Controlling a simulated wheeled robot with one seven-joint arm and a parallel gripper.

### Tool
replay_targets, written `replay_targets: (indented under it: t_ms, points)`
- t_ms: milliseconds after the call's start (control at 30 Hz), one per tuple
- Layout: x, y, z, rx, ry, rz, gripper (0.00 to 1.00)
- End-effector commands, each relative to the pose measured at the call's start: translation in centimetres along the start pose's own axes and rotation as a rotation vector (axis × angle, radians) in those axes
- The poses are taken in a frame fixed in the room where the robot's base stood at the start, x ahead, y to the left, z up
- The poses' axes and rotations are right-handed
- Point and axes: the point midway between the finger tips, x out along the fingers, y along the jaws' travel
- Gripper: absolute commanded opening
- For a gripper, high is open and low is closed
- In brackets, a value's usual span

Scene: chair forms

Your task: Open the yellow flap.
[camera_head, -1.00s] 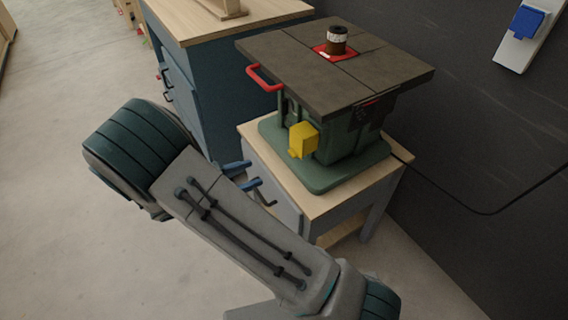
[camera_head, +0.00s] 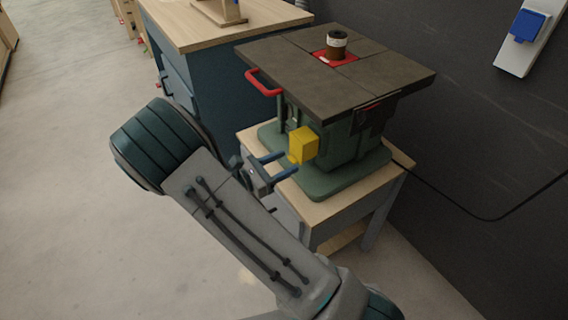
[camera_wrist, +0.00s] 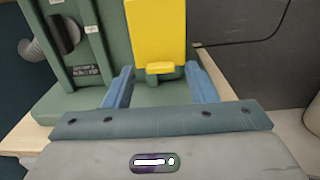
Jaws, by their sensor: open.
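The yellow flap (camera_head: 303,145) is a box-like cover on the front of the green machine (camera_head: 340,150), under its dark table top. It hangs closed over the machine's body. In the wrist view the yellow flap (camera_wrist: 158,32) is at the top centre, with a small lip (camera_wrist: 160,68) at its lower edge. My gripper (camera_head: 289,164) is open, its blue fingers pointing at the flap from the left. In the wrist view my gripper (camera_wrist: 161,80) has one finger on each side below the lip. It holds nothing. I cannot tell whether a finger touches the flap.
The machine stands on a wooden-topped stand (camera_head: 318,212). Its dark table top (camera_head: 300,75) overhangs the flap, with a red handle (camera_head: 262,82) at the left edge. A blue cabinet (camera_head: 215,75) stands behind to the left. A cable runs along the dark wall at right.

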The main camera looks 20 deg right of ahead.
Motion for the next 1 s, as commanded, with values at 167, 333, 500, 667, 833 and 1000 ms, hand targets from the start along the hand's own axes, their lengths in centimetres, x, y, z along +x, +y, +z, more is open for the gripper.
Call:
replay_targets:
  t_ms: [167,333,500,667,833,1000]
  points:
    - [0.9,-0.1,0.0,0.000,0.000,-0.002,0.51]
    - [0.9,-0.1,0.0,0.000,0.000,-0.001,0.51]
    - [0.9,-0.1,0.0,0.000,0.000,-0.001,0.20]
    - [0.8,0.0,0.0,0.000,0.000,-0.001,0.00]
    - [0.7,0.0,0.3,0.001,0.015,-0.001,0.00]
    - [0.1,0.0,1.2,0.002,0.071,0.003,0.00]
